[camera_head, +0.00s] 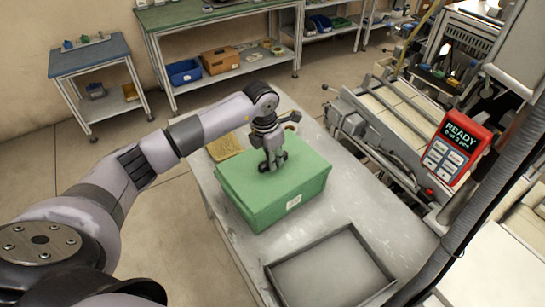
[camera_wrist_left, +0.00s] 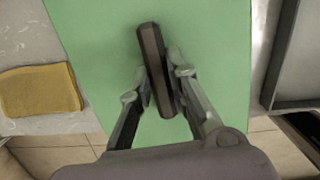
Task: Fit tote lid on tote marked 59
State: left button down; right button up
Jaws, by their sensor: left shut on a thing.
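A green tote (camera_head: 265,217) stands on the grey worktable, with a small white label (camera_head: 293,202) on its side; the number is too small to read. The green tote lid (camera_head: 300,165) lies over the tote's top and looks about level with it. I cannot tell whether its edges are fully seated. My left gripper (camera_head: 271,165) points down at the middle of the lid. In the left wrist view its fingers (camera_wrist_left: 157,85) are shut on the lid's dark bar handle (camera_wrist_left: 153,70), one on each side. The lid (camera_wrist_left: 215,35) fills the middle there. My right gripper is not in view.
A shallow grey tray (camera_head: 300,253) lies at the table's near right. A mustard cloth (camera_head: 225,146) lies behind the tote, also in the left wrist view (camera_wrist_left: 40,92). A machine with a red-framed READY panel (camera_head: 453,148) stands at the right. Benches with bins line the back wall.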

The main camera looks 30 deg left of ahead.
pick_arm(q)
jog(key=c, duration=1.4)
grip_release()
jog(key=shift+c, duration=0.2)
notch_tip(320, 180, up, 12)
jog(key=s, duration=0.1)
jog(key=shift+s+a, duration=0.3)
jog(key=shift+a, duration=0.1)
jog(key=shift+f, duration=0.1)
